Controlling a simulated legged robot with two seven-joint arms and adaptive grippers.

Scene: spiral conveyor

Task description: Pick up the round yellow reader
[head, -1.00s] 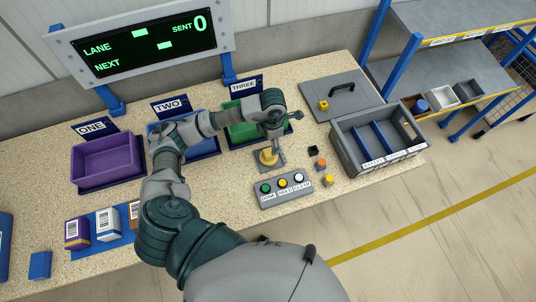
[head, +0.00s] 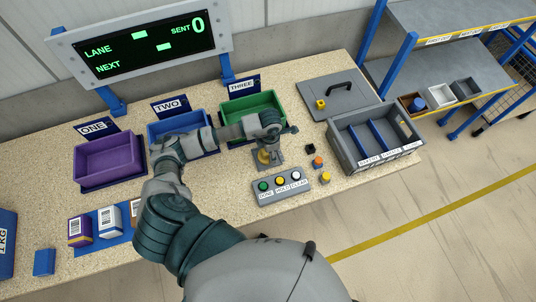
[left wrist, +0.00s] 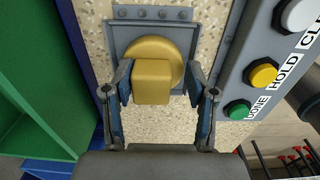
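The round yellow reader (left wrist: 153,62) has a wide disc and a block-shaped handle, and sits on a grey square plate (left wrist: 112,42). In the head view the reader (head: 263,157) is partly hidden under my left gripper (head: 265,148). In the left wrist view my left gripper (left wrist: 158,82) is open, with one finger on each side of the handle. The left finger is very near the handle; a gap shows at the right finger. I cannot tell whether the left finger touches. My right gripper is in neither view.
A button box (head: 282,187) stands just in front of the reader. Green (head: 282,112), blue (head: 157,132) and purple (head: 107,158) bins line the back. A grey divided crate (head: 346,140) is at the right. Small coloured pieces (head: 318,162) lie between the crate and button box.

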